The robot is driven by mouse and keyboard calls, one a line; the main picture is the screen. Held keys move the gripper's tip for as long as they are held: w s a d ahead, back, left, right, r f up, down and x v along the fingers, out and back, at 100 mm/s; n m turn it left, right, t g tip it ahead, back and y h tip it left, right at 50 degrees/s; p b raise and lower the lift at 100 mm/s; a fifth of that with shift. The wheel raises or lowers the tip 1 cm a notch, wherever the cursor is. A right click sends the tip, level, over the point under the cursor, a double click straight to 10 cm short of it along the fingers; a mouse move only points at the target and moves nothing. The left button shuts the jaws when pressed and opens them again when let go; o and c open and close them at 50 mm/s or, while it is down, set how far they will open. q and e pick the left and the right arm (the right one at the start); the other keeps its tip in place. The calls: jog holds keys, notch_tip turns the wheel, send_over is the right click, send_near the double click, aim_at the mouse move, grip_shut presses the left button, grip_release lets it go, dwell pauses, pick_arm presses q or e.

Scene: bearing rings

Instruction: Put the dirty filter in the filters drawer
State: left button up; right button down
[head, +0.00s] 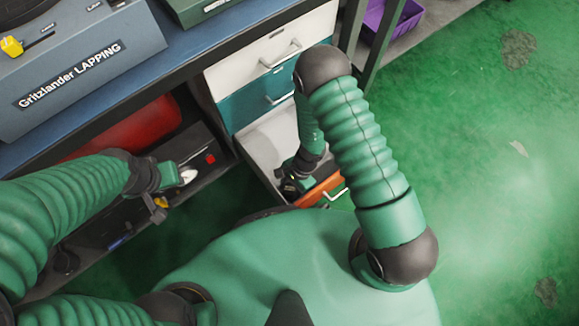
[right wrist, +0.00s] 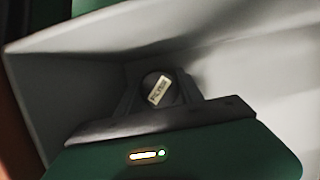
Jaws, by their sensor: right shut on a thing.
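The open drawer with the orange front (head: 318,192) is the lowest of the drawer unit, and its pale interior (head: 262,140) shows in the head view. My right gripper (head: 290,186) reaches down into it. In the right wrist view the gripper (right wrist: 165,98) is shut on a dark round thing with a pale label (right wrist: 159,90), which looks like the filter. Grey drawer walls (right wrist: 60,75) surround it. I cannot tell whether it touches the drawer floor. My left gripper (head: 163,188) is beside the lower shelf; its jaws are unclear.
Above the open drawer are a closed teal drawer (head: 262,97) and a closed white drawer (head: 270,58). A blue workbench top (head: 120,95) carries a lapping machine (head: 75,70). A red thing (head: 130,130) lies on the shelf below.

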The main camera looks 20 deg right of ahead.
jog(key=shift+f, duration=0.2)
jog(key=c, duration=0.8)
grip_release()
jog(key=shift+r, duration=0.1)
jog(key=shift+o, duration=0.2)
jog(key=d+r+n+t+h+p, duration=0.1)
jog(key=d+r+n+p, duration=0.1)
jog(key=r, duration=1)
jog(key=w+d+r+n+t+h+p, duration=0.1)
jog(key=d+r+n, duration=0.4)
jog(key=r, duration=0.7)
jog(key=d+r+n+t+h+p, duration=0.1)
jog(key=d+r+n+t+p, duration=0.1)
jog(key=r+n, duration=0.5)
notch_tip(320, 180, up, 5)
jog(key=shift+w+d+r+h+p, duration=0.2)
jog(key=shift+w+d+h+p, duration=0.15)
jog(key=shift+d+p, duration=0.45)
